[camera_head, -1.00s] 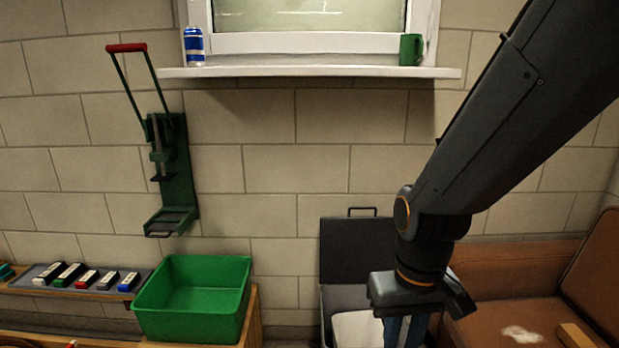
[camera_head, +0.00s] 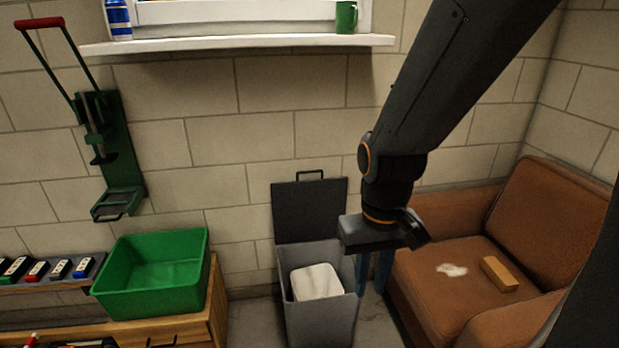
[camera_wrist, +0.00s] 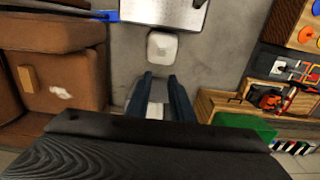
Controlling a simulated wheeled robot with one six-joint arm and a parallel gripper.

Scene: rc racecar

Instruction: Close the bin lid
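The grey bin (camera_head: 322,322) stands on the floor against the wall, with a white item (camera_head: 316,282) inside. Its dark lid (camera_head: 310,210) is raised upright at the back, with a handle on its top edge. My gripper (camera_head: 374,274) hangs with its blue fingers pointing down, apart and empty. In the head view it overlaps the bin's right edge; its height above the rim is hard to judge. In the wrist view my gripper (camera_wrist: 165,92) has a clear gap between the fingers, and part of the bin shows behind them. The lid is hidden there.
A brown armchair (camera_head: 440,280) stands to the right, with a wooden block (camera_head: 499,274) on its seat. A green tub (camera_head: 155,272) sits on a wooden cabinet (camera_head: 212,318) to the left. A white square object (camera_wrist: 163,46) is on the open floor in the wrist view.

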